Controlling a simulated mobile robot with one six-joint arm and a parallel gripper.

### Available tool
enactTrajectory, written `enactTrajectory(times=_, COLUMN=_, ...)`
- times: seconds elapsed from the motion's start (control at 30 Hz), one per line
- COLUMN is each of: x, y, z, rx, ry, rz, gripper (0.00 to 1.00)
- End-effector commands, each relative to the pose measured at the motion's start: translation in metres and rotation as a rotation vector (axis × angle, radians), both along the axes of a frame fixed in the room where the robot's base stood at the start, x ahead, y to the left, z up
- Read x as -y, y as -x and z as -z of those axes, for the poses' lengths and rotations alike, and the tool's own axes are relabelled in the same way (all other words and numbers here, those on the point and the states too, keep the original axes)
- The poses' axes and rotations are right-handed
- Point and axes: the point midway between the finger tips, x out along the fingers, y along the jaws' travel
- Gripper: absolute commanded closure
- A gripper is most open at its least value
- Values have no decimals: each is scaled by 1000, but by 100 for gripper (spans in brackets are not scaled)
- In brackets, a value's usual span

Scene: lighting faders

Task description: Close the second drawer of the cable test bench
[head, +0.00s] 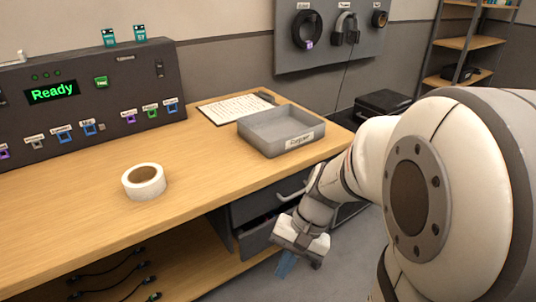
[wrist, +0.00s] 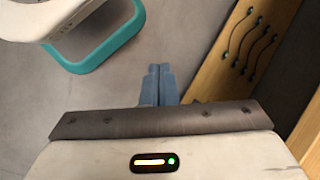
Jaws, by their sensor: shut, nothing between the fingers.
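The cable test bench (head: 215,165) has a wooden top with grey drawers under its right end. The top drawer (head: 265,200) shows a bar handle and looks flush. Below it, the second drawer (head: 256,238) appears to stand partly out, with a dark gap above its front. Its right part is hidden behind my wrist. My gripper (head: 284,265) is in front of the drawers, pointing down, with its blue fingers together and empty. The shut fingers also show in the wrist view (wrist: 158,85), over bare floor. I cannot tell whether the gripper touches the drawer.
A tape roll (head: 144,182), a grey tray (head: 280,130) and a clipboard (head: 235,109) lie on the bench top. Cables (wrist: 252,42) rest on the lower shelf. Grey floor (wrist: 195,45) is clear under the fingers. A black case (head: 383,103) stands behind the bench.

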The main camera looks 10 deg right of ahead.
Motion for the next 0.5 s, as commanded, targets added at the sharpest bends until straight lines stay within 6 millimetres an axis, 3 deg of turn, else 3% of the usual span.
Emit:
enactTrajectory(times=0.03, x=3, y=-8, z=13, rx=-69, ry=-93, rz=122, gripper=100)
enactTrajectory(times=0.17, x=11, y=-39, z=29, rx=-194, ry=-356, rz=431, gripper=100)
enactTrajectory(times=0.27, x=32, y=-69, z=41, rx=-257, ry=-565, rz=674, gripper=100)
enactTrajectory(times=0.37, x=67, y=-99, z=55, rx=-288, ry=-778, rz=919, gripper=100)
enactTrajectory(times=0.5, x=136, y=-128, z=80, rx=-275, ry=-1058, rz=1242, gripper=100)
